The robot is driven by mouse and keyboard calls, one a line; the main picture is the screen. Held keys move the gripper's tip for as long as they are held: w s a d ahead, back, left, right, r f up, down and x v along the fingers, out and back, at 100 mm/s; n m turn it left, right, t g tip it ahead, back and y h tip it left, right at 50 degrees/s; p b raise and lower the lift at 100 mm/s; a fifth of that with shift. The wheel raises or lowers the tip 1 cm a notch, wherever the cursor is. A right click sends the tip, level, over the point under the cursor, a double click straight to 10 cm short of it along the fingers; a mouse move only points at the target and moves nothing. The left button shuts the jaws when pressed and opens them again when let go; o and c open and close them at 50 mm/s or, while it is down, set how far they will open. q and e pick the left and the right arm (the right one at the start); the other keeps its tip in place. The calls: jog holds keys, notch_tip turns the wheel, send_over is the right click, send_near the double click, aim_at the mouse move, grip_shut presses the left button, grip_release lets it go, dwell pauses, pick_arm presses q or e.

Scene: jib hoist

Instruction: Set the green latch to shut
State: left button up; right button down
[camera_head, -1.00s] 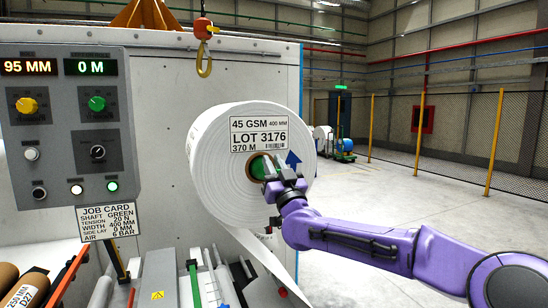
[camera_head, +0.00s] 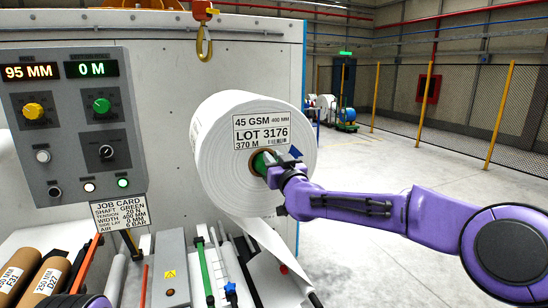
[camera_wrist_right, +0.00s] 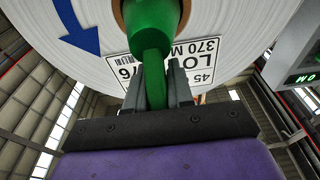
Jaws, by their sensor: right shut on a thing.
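The green latch (camera_wrist_right: 152,62) sticks out of the core of a large white paper roll (camera_head: 218,165). In the head view its green part (camera_head: 261,162) shows at the roll's core, partly covered by my right gripper (camera_head: 272,172). My right gripper also shows in the right wrist view (camera_wrist_right: 156,90), its two dark fingers shut on the narrow green end. The far side of the latch is hidden inside the core. My left gripper is not in view.
A grey control panel (camera_head: 72,150) with lit displays stands at the left. A hook (camera_head: 205,45) hangs above the roll. Brown cores (camera_head: 42,278) lie at the lower left. A paper web runs down below the roll. Open floor (camera_head: 400,165) lies to the right.

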jog(key=c, duration=1.1)
grip_release()
jog(key=shift+s+f+b, duration=0.15)
jog(key=shift+s+b, duration=0.15)
jog(key=b+v, duration=0.5)
jog(key=v, duration=0.5)
